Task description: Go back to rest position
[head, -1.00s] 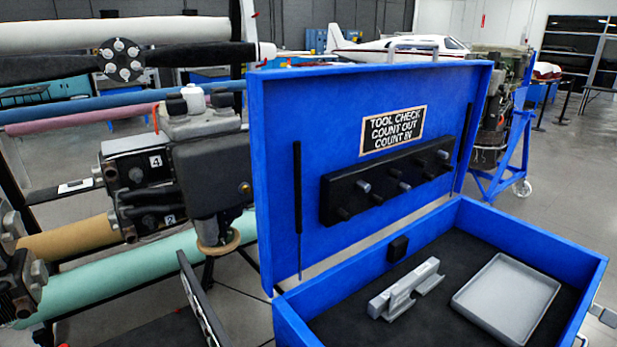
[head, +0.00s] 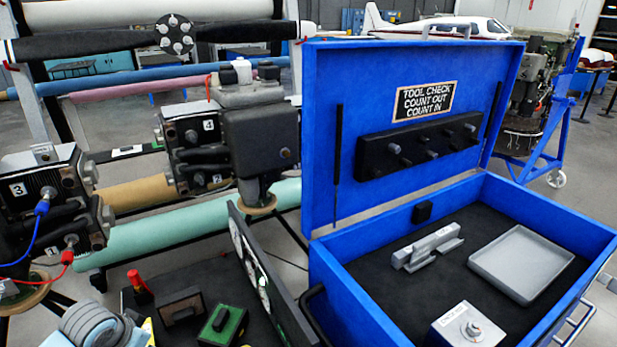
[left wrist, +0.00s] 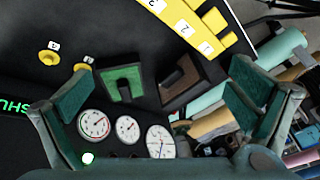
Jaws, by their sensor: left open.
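My left gripper (left wrist: 160,85) shows in the left wrist view with its two green-padded fingers spread wide. Nothing is between the fingers. Beyond them are a green block (left wrist: 124,84), a dark brown block (left wrist: 190,82) and a panel with round white gauges (left wrist: 127,128). I cannot tell the exact distance to them. Neither gripper shows in the head view. My right gripper is in no view.
An open blue toolbox (head: 320,150) stands at the right, holding a grey tray (head: 522,264) and a grey holder (head: 427,247). Engines (head: 250,130) stand behind at left. A dark bench with the green block (head: 222,326) and a red-handled item (head: 138,284) lies front left.

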